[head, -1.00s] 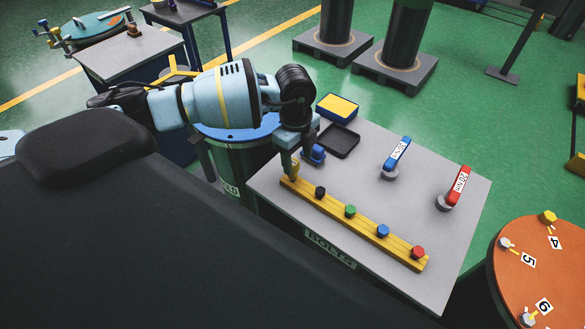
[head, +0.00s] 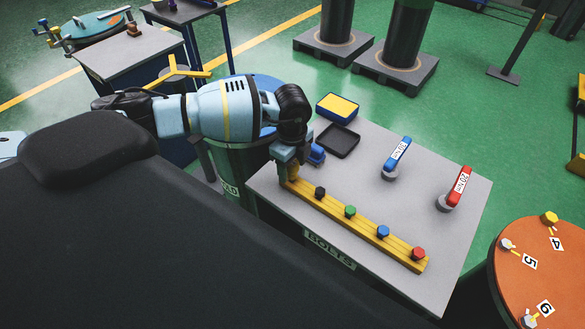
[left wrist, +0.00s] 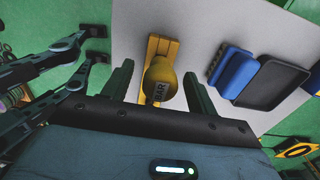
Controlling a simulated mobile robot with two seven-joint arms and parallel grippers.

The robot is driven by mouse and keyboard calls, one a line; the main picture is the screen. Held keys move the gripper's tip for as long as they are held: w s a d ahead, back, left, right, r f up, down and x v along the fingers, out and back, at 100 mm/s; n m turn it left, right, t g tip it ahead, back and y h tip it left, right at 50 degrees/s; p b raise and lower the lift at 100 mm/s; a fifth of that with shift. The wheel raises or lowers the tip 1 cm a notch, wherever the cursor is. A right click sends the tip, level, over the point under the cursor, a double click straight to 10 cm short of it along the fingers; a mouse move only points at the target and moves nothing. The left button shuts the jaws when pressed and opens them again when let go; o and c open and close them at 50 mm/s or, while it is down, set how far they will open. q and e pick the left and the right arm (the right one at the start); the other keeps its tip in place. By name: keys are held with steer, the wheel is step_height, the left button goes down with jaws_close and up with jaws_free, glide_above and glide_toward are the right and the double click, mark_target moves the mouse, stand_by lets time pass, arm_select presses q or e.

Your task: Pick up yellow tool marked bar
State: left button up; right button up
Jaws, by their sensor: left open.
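The yellow tool marked BAR (left wrist: 160,72) shows in the left wrist view, its rounded top towards the camera and the dark letters on its side. It is at the left end of the yellow rack (head: 335,208) on the grey table. In the head view only a little yellow shows there, below my left gripper (head: 286,178). My left gripper is open and low over that end. In the left wrist view its fingers (left wrist: 158,75) stand on either side of the tool, with visible gaps. My right gripper is not in view.
Black, green, blue and red pieces stand along the rack (head: 350,211). A small blue object (head: 316,154) is close to my left gripper, with a black tray (head: 339,141) behind it. Blue (head: 397,154) and red (head: 459,186) labelled tools stand further right. The table's middle is clear.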

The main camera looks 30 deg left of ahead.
arm_select(q)
steer(key=shift+f, duration=0.85)
steer(key=c, duration=1.1)
steer(key=shift+r, duration=0.1)
